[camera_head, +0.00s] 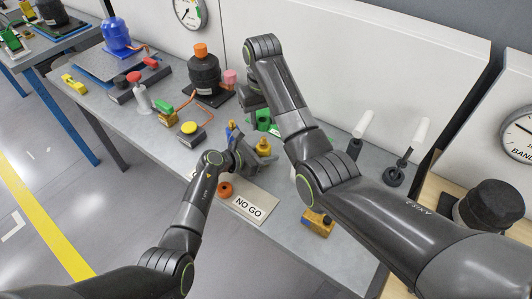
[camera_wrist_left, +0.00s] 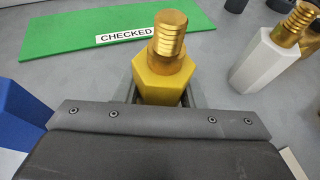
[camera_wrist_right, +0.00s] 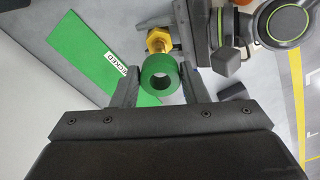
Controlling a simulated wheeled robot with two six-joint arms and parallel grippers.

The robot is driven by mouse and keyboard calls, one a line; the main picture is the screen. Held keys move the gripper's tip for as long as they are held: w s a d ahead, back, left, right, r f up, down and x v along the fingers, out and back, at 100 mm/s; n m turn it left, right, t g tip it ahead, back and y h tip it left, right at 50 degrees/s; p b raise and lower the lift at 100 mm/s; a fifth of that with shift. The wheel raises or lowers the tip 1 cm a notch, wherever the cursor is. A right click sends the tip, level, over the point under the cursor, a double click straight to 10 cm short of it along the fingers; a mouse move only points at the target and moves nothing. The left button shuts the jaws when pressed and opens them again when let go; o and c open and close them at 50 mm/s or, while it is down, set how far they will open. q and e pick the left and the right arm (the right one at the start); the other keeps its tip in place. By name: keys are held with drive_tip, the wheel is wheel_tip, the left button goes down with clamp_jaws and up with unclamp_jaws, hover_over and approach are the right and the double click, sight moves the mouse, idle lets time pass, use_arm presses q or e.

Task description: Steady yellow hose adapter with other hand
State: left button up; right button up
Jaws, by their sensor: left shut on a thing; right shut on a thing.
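The yellow hose adapter (camera_wrist_left: 162,80) is a hex body with a brass threaded end. It stands upright between the fingers of my left gripper (camera_wrist_left: 162,98), which is shut on it. In the head view the adapter (camera_head: 263,148) is beside my left gripper (camera_head: 246,154). My right gripper (camera_wrist_right: 160,80) is shut on a green ring (camera_wrist_right: 150,85), seen along its hole. The brass end of the adapter (camera_wrist_right: 158,40) shows just beyond the ring in the right wrist view. I cannot tell whether ring and adapter touch. My right gripper's tips are unclear in the head view.
A green CHECKED mat (camera_wrist_left: 75,38) lies behind the adapter. A white hex fitting with brass thread (camera_wrist_left: 258,62) stands to its right. A NO GO plate (camera_head: 255,204) with an orange ring (camera_head: 225,189) lies in front. A black compressor (camera_head: 204,75) stands behind left.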

use_arm(q)
drive_tip(key=shift+s+f, duration=0.1)
drive_tip(key=shift+f, duration=0.05)
drive_tip(key=o, duration=1.1)
drive_tip(key=shift+o, duration=0.2)
drive_tip(key=shift+a, duration=0.1)
